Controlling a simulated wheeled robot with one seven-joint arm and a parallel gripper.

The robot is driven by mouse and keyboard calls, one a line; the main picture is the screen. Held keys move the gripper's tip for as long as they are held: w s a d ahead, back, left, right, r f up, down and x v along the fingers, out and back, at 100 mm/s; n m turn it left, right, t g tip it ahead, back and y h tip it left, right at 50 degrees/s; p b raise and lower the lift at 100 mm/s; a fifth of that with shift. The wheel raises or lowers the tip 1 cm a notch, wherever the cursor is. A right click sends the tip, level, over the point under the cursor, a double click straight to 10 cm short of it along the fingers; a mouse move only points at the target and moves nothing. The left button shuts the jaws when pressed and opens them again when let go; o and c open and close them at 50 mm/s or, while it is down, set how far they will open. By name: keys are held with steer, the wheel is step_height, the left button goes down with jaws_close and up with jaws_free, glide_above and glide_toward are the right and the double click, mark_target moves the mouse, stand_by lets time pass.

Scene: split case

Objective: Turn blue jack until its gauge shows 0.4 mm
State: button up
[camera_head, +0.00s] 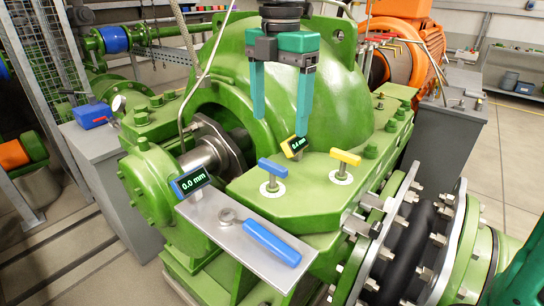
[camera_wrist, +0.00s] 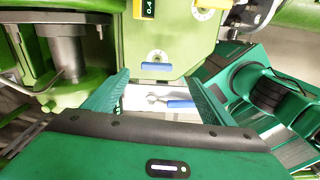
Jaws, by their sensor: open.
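The blue jack (camera_head: 272,168) has a blue T-bar on a short stem in a white ring on the green casing flange. Its bar also shows in the wrist view (camera_wrist: 157,66), between and beyond the fingertips. A blue-framed gauge (camera_head: 190,182) left of it reads 0.0 mm. My gripper (camera_head: 280,125) is open and empty, pointing down above the flange, apart from the jack. Its green fingers also show in the wrist view (camera_wrist: 157,80).
A yellow jack (camera_head: 346,157) stands right of the blue one. A yellow-framed gauge (camera_head: 294,146) sits close behind, reading about 0.4. A blue-handled wrench (camera_head: 270,242) lies on a grey plate (camera_head: 218,222) in front. Bolts (camera_head: 371,151) edge the flange.

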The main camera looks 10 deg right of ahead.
mark_target(273, 163)
steer(key=shift+n, duration=0.5)
steer(key=f, duration=0.7)
steer(key=a+f, duration=0.1)
steer(key=f, duration=0.2)
steer(key=shift+a+f, duration=0.1)
steer(key=shift+f, duration=0.1)
steer(key=c, duration=1.1)
